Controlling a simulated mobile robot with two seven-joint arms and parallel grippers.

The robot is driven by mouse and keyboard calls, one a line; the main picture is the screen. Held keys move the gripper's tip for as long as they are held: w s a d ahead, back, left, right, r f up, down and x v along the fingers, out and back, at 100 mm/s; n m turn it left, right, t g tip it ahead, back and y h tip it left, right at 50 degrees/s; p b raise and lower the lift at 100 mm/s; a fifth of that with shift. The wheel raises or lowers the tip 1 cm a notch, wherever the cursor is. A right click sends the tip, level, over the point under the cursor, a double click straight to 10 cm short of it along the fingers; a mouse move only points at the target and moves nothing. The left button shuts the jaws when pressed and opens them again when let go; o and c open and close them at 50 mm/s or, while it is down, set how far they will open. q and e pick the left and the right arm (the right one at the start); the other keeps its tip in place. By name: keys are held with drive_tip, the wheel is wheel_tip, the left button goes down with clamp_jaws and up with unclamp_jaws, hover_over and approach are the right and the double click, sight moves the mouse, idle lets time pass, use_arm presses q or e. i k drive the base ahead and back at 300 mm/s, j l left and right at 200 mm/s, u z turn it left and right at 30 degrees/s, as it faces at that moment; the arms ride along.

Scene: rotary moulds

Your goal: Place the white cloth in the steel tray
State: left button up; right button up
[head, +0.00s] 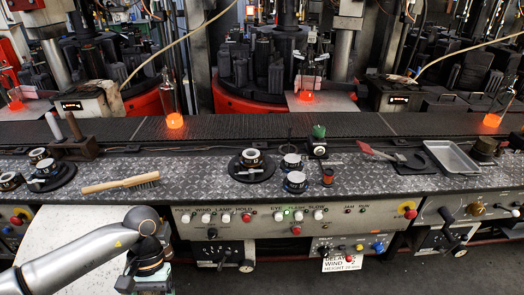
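The steel tray (452,157) is a shallow, empty rectangular tray at the right end of the dark diamond-plate bench top. A pale, whitish flat surface (75,235) lies at the lower left, below the bench's front edge and partly behind my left arm. I cannot tell whether it is the white cloth or a panel; no other cloth shows clearly. My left arm comes in from the lower left over this surface. Its wrist bends down to the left gripper (148,276), whose fingers are not clear at the bottom edge. My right gripper is not in view.
A wooden-handled brush (120,184) lies on the bench at left. Round black-and-white parts (251,164) stand mid-bench. Red-handled tongs (378,153) lie left of the tray. Glowing orange glass (174,120) stands on the dark belt behind. Knobs line the front panel (300,222).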

sight(448, 160)
drive_tip(key=l+z, duration=0.1)
drive_tip(key=l, duration=0.35)
drive_tip(key=i+l, duration=0.15)
drive_tip(key=l, duration=0.3)
drive_tip(key=i+l+z, duration=0.15)
drive_tip(key=l, duration=0.25)
drive_tip(key=l+z, duration=0.1)
drive_tip(key=l, duration=0.35)
drive_tip(key=i+l, duration=0.15)
drive_tip(key=l, duration=0.25)
drive_tip(key=i+l+z, duration=0.15)
drive_tip(key=l, duration=0.3)
drive_tip(key=i+l, duration=0.15)
drive_tip(key=l, duration=0.25)
drive_tip(key=z, duration=0.05)
